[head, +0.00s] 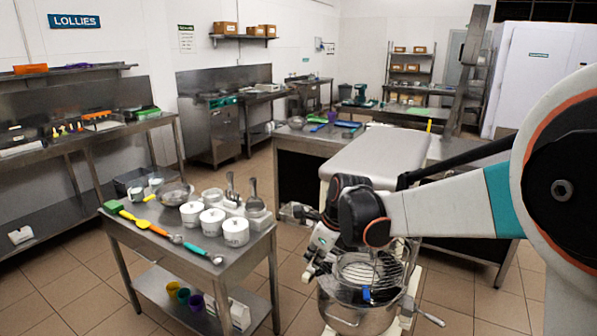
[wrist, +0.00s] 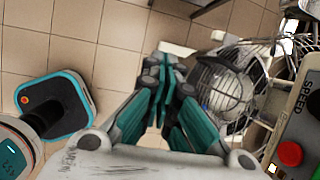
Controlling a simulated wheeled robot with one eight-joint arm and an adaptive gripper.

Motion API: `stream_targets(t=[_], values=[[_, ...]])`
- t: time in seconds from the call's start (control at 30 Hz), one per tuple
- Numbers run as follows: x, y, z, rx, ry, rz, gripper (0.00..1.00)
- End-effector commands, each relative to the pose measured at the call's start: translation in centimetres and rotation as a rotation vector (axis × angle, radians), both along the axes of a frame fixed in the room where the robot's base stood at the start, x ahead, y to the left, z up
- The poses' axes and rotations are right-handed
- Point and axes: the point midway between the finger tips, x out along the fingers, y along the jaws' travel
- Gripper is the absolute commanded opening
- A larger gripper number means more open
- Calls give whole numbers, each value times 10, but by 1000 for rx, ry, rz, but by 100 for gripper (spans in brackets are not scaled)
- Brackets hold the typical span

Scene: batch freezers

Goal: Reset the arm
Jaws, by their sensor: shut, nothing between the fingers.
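My gripper (wrist: 163,75) shows in the wrist view with its teal and grey fingers together and nothing between them. It points down over the tiled floor, beside the mixer's wire guard (wrist: 228,92). In the head view my arm reaches in from the right and bends down just left of the mixer. The fingers are hard to make out there.
The floor mixer's steel bowl (head: 357,318) and wire guard (head: 368,270) are close below my wrist. A steel cart (head: 150,232) with white tubs (head: 213,222), scoops and spatulas stands to the left. Tiled floor (head: 60,290) is free at the lower left.

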Motion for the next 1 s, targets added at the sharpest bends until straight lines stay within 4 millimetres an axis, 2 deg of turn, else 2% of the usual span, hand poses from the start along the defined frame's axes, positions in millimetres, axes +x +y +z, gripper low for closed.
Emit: stream_targets(t=[0.03,0.2,0.5,0.73,1.0], values=[[-13,-10,12,-30,-34,65,0],[-53,-39,45,-158,-159,333,0],[-130,-85,80,-422,-340,809,0],[-191,-115,87,-649,-435,1177,0],[-253,-143,76,-918,-481,1597,0]])
